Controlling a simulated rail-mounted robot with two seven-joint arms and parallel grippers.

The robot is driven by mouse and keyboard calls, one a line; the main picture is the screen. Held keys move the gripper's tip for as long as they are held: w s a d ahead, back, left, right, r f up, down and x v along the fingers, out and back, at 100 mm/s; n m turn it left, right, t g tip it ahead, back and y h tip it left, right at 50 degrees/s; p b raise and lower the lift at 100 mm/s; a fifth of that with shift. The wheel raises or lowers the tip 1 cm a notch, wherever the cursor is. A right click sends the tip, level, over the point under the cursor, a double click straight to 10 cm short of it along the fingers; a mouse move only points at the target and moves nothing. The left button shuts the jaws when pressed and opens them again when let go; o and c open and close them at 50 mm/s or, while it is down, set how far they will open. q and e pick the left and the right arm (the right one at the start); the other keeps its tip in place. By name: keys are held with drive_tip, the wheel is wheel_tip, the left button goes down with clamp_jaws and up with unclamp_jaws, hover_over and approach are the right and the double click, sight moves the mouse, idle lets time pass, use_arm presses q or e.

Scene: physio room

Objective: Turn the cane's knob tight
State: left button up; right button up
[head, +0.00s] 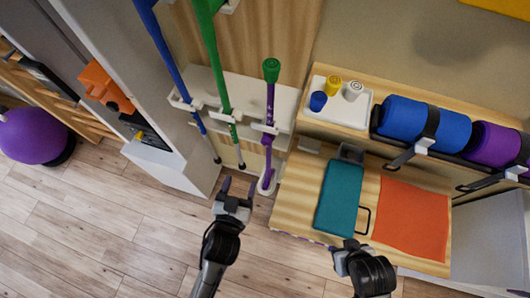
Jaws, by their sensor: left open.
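A purple cane (270,104) with a green rounded top (271,70) stands in a white holder at the rack. A white clamp-like piece (265,128) sits around its middle, and its lower end rests in a white foot (266,181). A blue pole (165,50) and a green pole (214,62) stand to its left. I cannot tell which small part is the knob. My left gripper (238,186) is open and empty, below and left of the purple cane's lower end, apart from it. My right gripper (347,246) is by the table's front edge; its fingers are too unclear to judge.
A wooden table (291,205) at right holds a teal mat (340,199) and an orange mat (411,218). Behind it, a white tray (358,117) holds small cups, beside blue (401,120) and purple (494,144) rolls. A purple ball (34,135) lies far left. Floor in front is clear.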

sight(265, 145)
use_arm(q)
drive_tip(key=shift+m+t+h, duration=0.4)
drive_tip(key=shift+t+h, duration=0.1)
drive_tip(key=shift+h, duration=0.3)
drive_tip(key=d+x, duration=0.1)
drive_tip(key=x, duration=0.3)
drive_tip(key=f+b+x, duration=0.1)
drive_tip(key=x, duration=0.4)
drive_tip(key=d+x, duration=0.1)
drive_tip(key=x, duration=0.3)
drive_tip(key=shift+s+d+f+b, duration=0.2)
drive_tip(key=shift+d+f+b, duration=0.1)
drive_tip(key=shift+d+f, duration=0.05)
drive_tip(key=shift+w+d, duration=0.2)
drive_tip(key=shift+w, duration=0.45)
use_arm(e)
drive_tip(key=shift+f, duration=1.3)
use_arm(q)
drive_tip(key=shift+c, duration=0.2)
